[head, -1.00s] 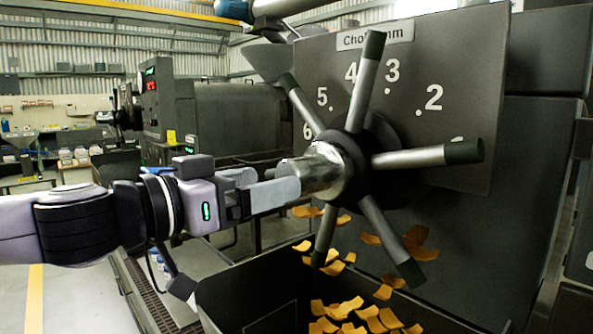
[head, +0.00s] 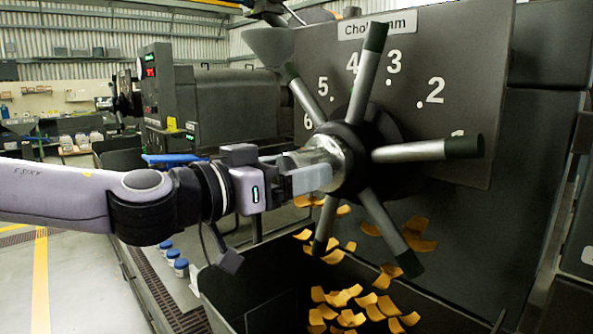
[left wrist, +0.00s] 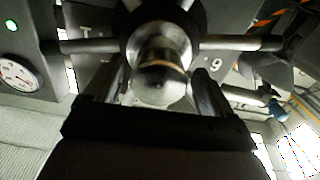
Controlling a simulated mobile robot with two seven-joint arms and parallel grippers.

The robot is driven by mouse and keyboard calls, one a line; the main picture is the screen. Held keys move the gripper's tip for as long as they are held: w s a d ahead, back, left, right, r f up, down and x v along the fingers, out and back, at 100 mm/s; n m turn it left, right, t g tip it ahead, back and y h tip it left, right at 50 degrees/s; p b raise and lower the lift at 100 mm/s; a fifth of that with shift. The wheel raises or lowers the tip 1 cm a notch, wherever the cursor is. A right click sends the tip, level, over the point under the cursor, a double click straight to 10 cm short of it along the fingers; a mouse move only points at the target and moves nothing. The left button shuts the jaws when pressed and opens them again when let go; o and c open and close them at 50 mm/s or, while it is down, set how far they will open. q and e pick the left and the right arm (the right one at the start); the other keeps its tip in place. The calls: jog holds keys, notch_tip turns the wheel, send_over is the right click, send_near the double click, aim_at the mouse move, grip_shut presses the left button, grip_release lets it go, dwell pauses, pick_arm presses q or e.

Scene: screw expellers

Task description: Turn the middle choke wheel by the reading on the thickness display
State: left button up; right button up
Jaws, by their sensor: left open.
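The choke wheel (head: 352,155) has several grey spokes with dark green tips and a shiny metal hub shaft sticking out. It sits on a dark panel (head: 465,70) with a numbered dial and a label plate partly hidden by a spoke. My left gripper (head: 305,172) is open at the end of the hub shaft, with a finger alongside it. In the left wrist view the shaft end (left wrist: 160,82) lies between the two open fingers (left wrist: 155,95). I cannot tell whether they touch it. My right gripper is not in view.
A dark bin (head: 255,300) below the wheel catches orange flakes (head: 345,295). Another machine with a red display (head: 150,72) stands behind at left. A round gauge (left wrist: 20,75) shows in the left wrist view. The floor at lower left is clear.

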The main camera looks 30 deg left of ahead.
pick_arm(q)
jog(key=shift+w+d, duration=0.2)
jog(key=shift+w, duration=0.2)
jog(key=c, duration=1.5)
jog(key=shift+f+m+b, duration=0.1)
jog(key=shift+m+b, duration=1.1)
jog(key=shift+m, duration=0.1)
jog(key=shift+m+b, duration=0.85)
jog(key=shift+m, duration=0.85)
